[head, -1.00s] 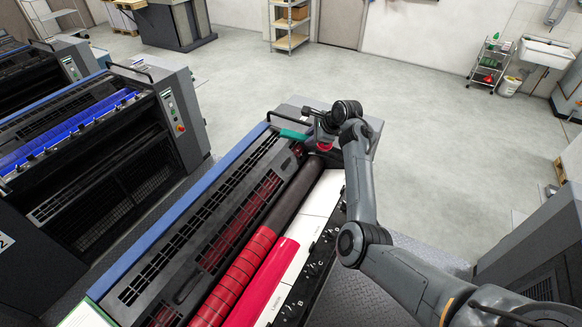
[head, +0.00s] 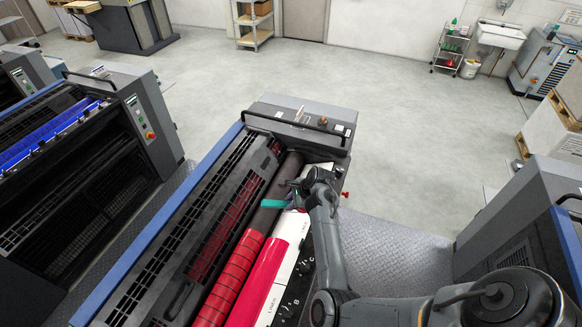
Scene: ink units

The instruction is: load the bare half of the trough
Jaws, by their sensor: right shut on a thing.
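The trough runs along the press beside a long roller (head: 240,270). The far part shows pale bare surface (head: 320,174), mostly hidden by my gripper and arm. My right gripper (head: 293,197) is over the trough, shut on a teal-handled tool (head: 274,203) whose handle sticks out to the left across the roller. The tool's working end is hidden, so I cannot tell if it touches the ink. My left gripper is not in view.
A row of lettered keys (head: 292,290) lines the trough's right side. A grey end housing (head: 300,127) with small items on top stands at the far end. A slotted black guard (head: 200,235) lies left of the roller. Open floor (head: 390,150) lies beyond.

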